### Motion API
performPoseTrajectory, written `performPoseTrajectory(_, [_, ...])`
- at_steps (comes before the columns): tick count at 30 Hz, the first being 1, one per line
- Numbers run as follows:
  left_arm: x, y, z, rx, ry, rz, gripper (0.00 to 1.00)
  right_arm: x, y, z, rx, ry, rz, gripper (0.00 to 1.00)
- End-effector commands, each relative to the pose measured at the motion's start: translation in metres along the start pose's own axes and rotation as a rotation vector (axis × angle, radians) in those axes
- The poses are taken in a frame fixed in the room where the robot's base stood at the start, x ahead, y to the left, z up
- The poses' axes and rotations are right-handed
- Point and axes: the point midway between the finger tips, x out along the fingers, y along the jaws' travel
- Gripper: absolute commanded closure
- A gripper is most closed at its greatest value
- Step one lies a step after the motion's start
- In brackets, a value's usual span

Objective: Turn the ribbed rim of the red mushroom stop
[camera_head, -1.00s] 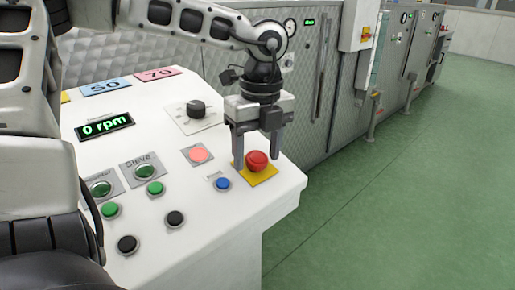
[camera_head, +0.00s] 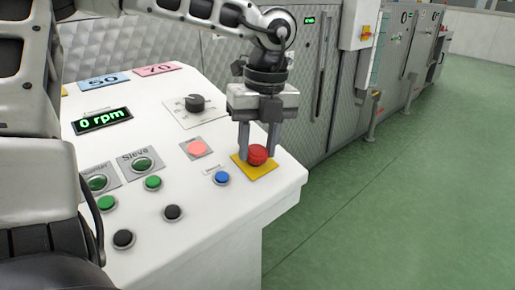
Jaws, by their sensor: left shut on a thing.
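The red mushroom stop (camera_head: 258,156) sits on a yellow square plate (camera_head: 262,172) near the right front corner of the white sloping control panel (camera_head: 207,240). My left gripper (camera_head: 258,152) comes down from above, with one finger on each side of the red head. It is shut on the stop's rim. The ribs are too small to make out clearly. My right gripper is not in view.
A blue button (camera_head: 222,178) and a lit pink-red button (camera_head: 197,148) lie close to the left of the stop. A black knob (camera_head: 194,103) is farther back. The display (camera_head: 103,120) reads 0 rpm. Green floor (camera_head: 400,200) is clear at the right.

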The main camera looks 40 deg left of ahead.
Motion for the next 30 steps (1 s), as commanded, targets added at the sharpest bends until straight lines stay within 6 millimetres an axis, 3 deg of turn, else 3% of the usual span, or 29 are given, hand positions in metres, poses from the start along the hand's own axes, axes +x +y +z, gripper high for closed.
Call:
performPoseTrajectory(16, [0.0011,-0.0025,0.0000,0.393,-0.003,0.115,0.86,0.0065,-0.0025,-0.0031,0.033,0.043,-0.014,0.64])
performPoseTrajectory(30, [0.0010,-0.0026,-0.0005,0.508,0.001,0.148,0.86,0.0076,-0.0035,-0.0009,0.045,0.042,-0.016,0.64])
